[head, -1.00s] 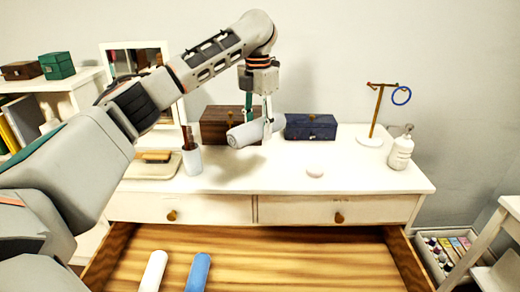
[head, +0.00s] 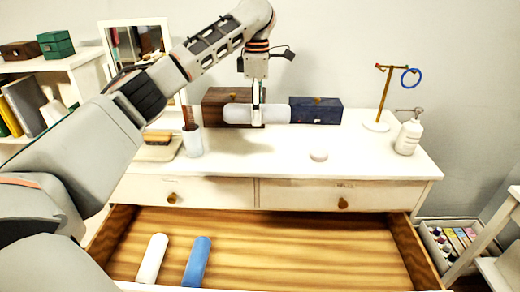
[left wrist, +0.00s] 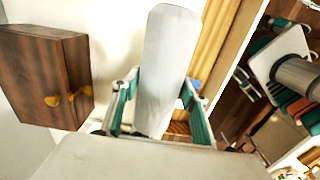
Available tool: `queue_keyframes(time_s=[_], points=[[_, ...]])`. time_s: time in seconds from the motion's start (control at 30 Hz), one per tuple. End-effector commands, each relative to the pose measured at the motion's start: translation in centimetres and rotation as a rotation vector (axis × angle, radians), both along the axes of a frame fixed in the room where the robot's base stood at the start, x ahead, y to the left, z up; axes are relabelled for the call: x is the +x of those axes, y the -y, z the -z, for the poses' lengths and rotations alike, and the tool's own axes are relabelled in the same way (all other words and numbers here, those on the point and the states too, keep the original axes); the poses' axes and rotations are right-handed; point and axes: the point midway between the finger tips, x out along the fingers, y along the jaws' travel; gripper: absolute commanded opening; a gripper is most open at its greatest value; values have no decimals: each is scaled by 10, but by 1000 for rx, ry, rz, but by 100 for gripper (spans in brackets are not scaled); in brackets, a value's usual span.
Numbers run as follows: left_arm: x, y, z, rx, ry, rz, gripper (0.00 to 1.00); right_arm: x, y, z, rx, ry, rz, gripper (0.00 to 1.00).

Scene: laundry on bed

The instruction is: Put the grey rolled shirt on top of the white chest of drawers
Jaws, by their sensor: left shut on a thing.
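The grey rolled shirt (head: 277,114) is a pale grey roll. My left gripper (head: 258,101) is shut on it near its middle, from above. The roll lies level across the picture, over the back part of the white chest of drawers (head: 270,160); I cannot tell whether it touches the top. In the left wrist view the roll (left wrist: 172,65) passes between the two green-sided fingers (left wrist: 160,106).
A brown box (head: 213,108) and a blue box (head: 318,112) stand behind the roll. A cup (head: 192,142), a white round item (head: 318,156), a hook stand (head: 379,105) and a pump bottle (head: 408,138) share the top. The open drawer (head: 300,255) holds a white roll (head: 151,258) and a blue roll (head: 197,262).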

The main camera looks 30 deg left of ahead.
Motion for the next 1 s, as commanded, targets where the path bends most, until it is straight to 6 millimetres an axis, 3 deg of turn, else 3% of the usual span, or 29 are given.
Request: queue_keyframes(time_s=[0.03,0.1,0.3,0.57,0.83,1.0], points=[[1,0,22,1,-9,1,18,0,2,8,-5,-2,1,40],[0,0,40,0,-9,1,18,4,5,11,-13,5,2,40],[0,0,77,0,-5,-1,18,5,10,22,-35,0,-2,40],[0,0,89,-1,2,-2,18,5,8,20,-32,4,-5,40],[0,0,129,0,-4,-1,18,5,4,27,-25,3,-14,40],[0,0,127,1,3,-2,14,18,2,13,-23,39,-21,40]])
